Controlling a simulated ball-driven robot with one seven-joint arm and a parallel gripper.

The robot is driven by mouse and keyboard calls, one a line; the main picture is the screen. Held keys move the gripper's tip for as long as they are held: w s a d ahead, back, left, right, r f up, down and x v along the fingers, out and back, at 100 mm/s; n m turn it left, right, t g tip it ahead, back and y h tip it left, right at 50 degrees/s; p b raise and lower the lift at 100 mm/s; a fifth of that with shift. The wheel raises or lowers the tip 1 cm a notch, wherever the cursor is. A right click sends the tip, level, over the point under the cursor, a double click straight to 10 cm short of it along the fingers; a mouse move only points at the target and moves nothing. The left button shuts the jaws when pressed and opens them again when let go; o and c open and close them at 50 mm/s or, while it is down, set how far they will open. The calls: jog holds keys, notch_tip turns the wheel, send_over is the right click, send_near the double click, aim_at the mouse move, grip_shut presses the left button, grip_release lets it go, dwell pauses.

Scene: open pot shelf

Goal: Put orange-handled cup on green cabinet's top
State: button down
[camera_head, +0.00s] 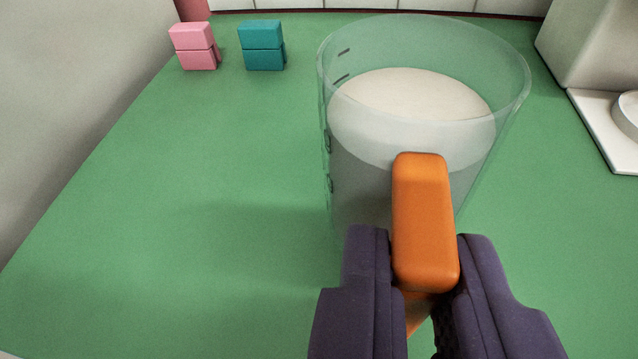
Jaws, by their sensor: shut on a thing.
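The orange-handled cup (345,110) is a clear measuring cup with dark marks on its side and a pale content inside. It is upright over the green cabinet's top (190,240). Its orange handle (424,215) faces me. My gripper (418,265) is shut on that handle, one dark finger on each side. The cup's base is partly hidden by the handle and my fingers, so I cannot tell whether it touches the green surface.
A pink block pair (194,46) and a teal block pair (263,45) stand at the back left. A white appliance (590,45) stands at the right. A grey wall (70,90) bounds the left. The green surface at the left is clear.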

jog(key=shift+w+a+f, duration=0.1)
jog(key=shift+w+f, duration=0.25)
jog(key=shift+w, duration=0.25)
jog(key=shift+f+b, duration=0.8)
jog(key=shift+f, duration=0.7)
jog(key=shift+f, duration=0.2)
jog(key=c, duration=1.1)
grip_release()
jog(key=shift+r, duration=0.1)
